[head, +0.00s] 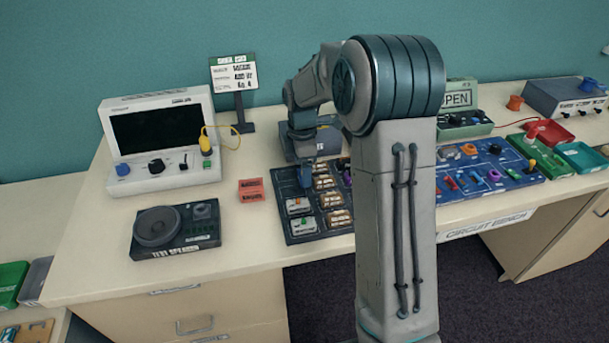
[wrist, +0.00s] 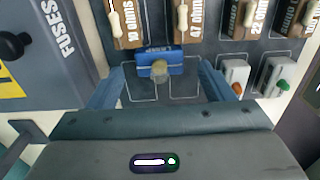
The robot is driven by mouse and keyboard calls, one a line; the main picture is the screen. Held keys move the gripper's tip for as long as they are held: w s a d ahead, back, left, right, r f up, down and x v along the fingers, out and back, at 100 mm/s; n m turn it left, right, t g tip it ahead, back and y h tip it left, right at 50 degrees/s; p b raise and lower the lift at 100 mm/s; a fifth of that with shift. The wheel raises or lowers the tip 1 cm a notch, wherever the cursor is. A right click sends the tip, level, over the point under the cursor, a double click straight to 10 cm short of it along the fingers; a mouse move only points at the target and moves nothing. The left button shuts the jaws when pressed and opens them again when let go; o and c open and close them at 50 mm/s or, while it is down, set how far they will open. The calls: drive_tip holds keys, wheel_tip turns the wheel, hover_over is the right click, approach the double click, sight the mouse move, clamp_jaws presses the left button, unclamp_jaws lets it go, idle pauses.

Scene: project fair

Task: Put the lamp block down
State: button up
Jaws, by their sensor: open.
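The lamp block (wrist: 150,73) is blue with a pale yellow bulb on top. In the wrist view it rests on the dark parts board (wrist: 192,46), at the upper edge of the outlined places there. My gripper (wrist: 160,84) is open, with one blue finger on each side of the block and a visible gap to each. In the head view my gripper (head: 304,170) is low over the left part of the board (head: 290,231). I cannot make out the lamp block there.
Several resistor blocks (wrist: 187,20) line the board's far side in the wrist view, and two white blocks (wrist: 236,74) sit to the right. A grey fuses box (wrist: 42,75) is close on the left.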

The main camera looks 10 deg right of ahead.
wheel_tip(320, 180, down, 2)
drive_tip(key=c, duration=1.2)
drive_tip(key=shift+o, duration=0.2)
drive_tip(key=shift+r, duration=0.1)
